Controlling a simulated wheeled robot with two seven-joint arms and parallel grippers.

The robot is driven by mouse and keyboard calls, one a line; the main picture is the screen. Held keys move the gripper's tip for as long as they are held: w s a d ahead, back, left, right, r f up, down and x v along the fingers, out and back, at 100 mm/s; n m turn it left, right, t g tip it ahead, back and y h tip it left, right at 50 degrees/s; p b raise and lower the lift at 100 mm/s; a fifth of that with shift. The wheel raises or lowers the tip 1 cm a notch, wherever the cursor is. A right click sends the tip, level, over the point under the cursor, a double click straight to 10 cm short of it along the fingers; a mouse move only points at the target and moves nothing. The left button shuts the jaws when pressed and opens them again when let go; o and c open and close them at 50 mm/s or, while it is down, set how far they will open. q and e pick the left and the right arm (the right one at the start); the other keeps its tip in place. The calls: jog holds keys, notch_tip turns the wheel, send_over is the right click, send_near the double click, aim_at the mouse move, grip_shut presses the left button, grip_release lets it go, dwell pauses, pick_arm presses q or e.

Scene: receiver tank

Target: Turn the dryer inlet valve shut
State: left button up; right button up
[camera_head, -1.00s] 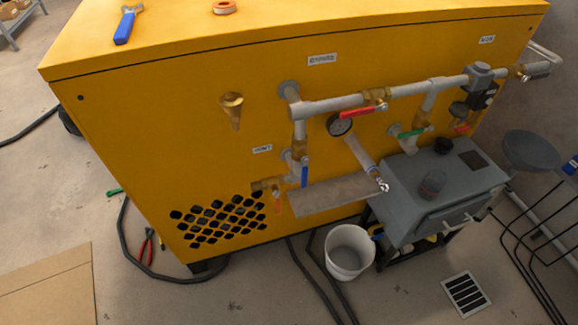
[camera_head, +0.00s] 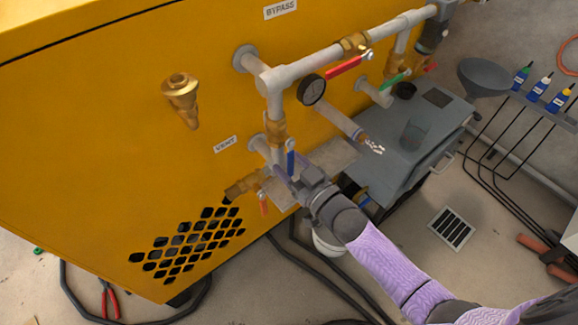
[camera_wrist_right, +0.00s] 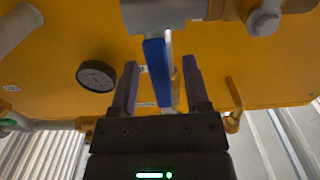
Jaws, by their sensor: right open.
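A blue lever handle (camera_head: 291,160) hangs from a brass valve (camera_head: 275,128) on the vertical grey pipe at the front of the yellow cabinet. No dryer inlet label is readable. My right gripper (camera_head: 289,173) reaches in from the lower right and is at this handle. In the right wrist view, the blue handle (camera_wrist_right: 157,72) stands between the two open fingers of my right gripper (camera_wrist_right: 160,85), with gaps on both sides. The handle points down, roughly along the pipe. My left gripper is not in view.
A red bypass lever (camera_head: 345,66), a black gauge (camera_head: 311,89) and a green lever (camera_head: 392,80) are to the right. A small orange-red lever (camera_head: 263,204) hangs below left by the vent. A grey box (camera_head: 425,140) stands right of my arm. A bucket (camera_head: 325,244) is partly hidden.

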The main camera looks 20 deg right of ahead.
jog(key=shift+w+a, duration=0.1)
jog(key=shift+w, duration=0.05)
grip_shut()
dwell(0.9)
dwell(0.4)
